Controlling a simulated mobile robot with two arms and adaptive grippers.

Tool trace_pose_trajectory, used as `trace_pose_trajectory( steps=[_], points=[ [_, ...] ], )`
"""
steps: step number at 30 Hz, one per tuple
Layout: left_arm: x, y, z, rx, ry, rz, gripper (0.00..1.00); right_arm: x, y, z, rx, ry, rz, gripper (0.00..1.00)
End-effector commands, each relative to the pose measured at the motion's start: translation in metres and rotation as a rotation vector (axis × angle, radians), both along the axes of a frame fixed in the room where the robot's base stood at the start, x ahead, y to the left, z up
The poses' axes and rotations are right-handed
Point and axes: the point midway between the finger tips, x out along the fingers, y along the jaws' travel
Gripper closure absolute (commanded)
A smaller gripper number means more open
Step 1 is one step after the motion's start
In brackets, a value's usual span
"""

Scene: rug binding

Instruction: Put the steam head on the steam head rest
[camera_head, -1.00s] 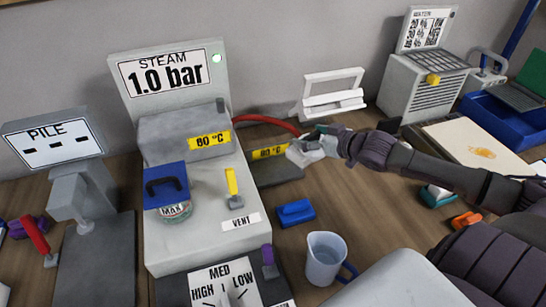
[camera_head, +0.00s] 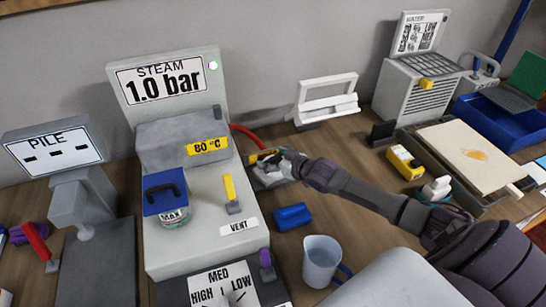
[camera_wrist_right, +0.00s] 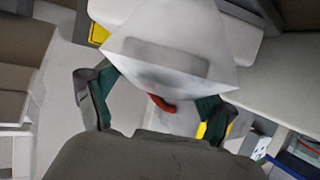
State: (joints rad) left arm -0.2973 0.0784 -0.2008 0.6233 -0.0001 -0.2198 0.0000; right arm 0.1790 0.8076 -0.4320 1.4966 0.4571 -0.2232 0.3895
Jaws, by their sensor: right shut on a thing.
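The pale grey-white steam head (camera_head: 268,176) is in my right gripper (camera_head: 276,163), with the red hose (camera_head: 247,135) running behind it to the steam unit. In the right wrist view the steam head (camera_wrist_right: 165,45) fills the top middle, between the two dark green fingers of the right gripper (camera_wrist_right: 155,108). The steam head rest is the low block with a yellow label (camera_head: 262,156), right of the steam unit. The head and gripper cover most of it. I cannot tell whether the head touches it. My left gripper is not in view.
The steam unit (camera_head: 190,215) with its 1.0 bar sign stands close on the left. A blue block (camera_head: 293,216) and a clear jug (camera_head: 321,260) are in front. A white stand (camera_head: 327,101) is behind. A yellow device (camera_head: 404,162) is to the right.

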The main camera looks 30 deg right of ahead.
Motion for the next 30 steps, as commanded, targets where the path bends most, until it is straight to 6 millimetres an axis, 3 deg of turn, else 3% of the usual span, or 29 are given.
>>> trace_pose_trajectory(
  steps=[11,12,14,26,30],
  points=[
    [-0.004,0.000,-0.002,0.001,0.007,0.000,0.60,0.001,0.000,-0.002,0.001,-0.007,0.001,0.77],
    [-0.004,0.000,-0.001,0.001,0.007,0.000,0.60,0.000,0.000,-0.003,0.000,-0.002,0.000,0.11],
    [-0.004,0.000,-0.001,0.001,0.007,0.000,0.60,0.000,0.000,-0.003,0.000,-0.002,0.000,0.01],
    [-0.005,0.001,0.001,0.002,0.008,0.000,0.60,0.000,0.000,0.000,-0.001,-0.002,0.000,0.00],
    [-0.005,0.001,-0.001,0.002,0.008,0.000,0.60,-0.014,-0.003,0.003,-0.001,0.000,0.000,0.00]
  ],
)
